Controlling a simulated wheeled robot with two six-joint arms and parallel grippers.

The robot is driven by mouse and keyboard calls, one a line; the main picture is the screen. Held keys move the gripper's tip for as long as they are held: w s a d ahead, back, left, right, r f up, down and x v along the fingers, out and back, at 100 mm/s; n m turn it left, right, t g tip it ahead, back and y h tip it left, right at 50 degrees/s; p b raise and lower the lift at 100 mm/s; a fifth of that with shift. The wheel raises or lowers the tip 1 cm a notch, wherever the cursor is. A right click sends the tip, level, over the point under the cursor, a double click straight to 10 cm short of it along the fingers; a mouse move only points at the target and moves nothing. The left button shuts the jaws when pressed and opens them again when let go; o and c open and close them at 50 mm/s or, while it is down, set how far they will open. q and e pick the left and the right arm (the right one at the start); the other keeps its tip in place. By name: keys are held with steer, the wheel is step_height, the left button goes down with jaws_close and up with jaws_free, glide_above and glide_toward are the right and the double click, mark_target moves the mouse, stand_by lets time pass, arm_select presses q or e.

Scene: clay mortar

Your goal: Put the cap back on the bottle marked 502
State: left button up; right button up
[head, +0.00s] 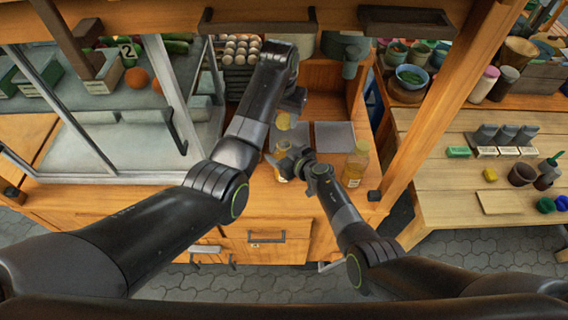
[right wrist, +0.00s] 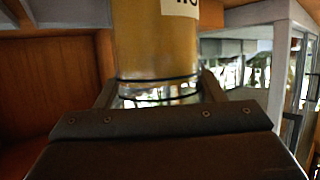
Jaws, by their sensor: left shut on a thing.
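My left gripper (head: 291,108) points down over the wooden counter and is shut on a small yellowish round thing (head: 285,121) that looks like the cap. Its fingertips are mostly hidden by the wrist. Below it, my right gripper (head: 286,164) is at a small bottle (head: 282,174) with amber contents. In the right wrist view this bottle (right wrist: 155,40) stands between the two fingers, close to both; whether they press on it is not clear. Its pale label is cut off at the top, so the number cannot be read. A second amber bottle (head: 355,165) stands to the right.
A grey square plate (head: 334,136) lies on the counter behind the bottles. A glass display case (head: 110,130) is on the left, and a wooden post (head: 440,110) rises on the right. An egg tray (head: 240,50) is at the back.

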steer(key=c, duration=0.8)
arm_select(q)
glide_above(283, 150)
steer(key=w, duration=0.1)
steer(key=shift+w+d+f, duration=0.1)
steer(key=shift+f, duration=1.15)
steer(key=shift+w+f, duration=0.1)
steer(key=shift+f, duration=1.15)
arm_select(e)
steer(key=shift+c, duration=0.2)
arm_select(q)
steer(key=shift+f, duration=0.1)
steer(key=shift+f, duration=0.8)
steer(key=shift+f, duration=0.45)
steer(key=shift+s+f, duration=0.15)
steer(key=shift+f, duration=0.35)
arm_select(e)
steer(key=shift+s+a+r, duration=0.1)
steer(key=shift+a, duration=0.05)
arm_select(q)
steer(key=shift+r, duration=0.15)
steer(key=shift+r, duration=0.25)
steer(key=shift+s, duration=0.1)
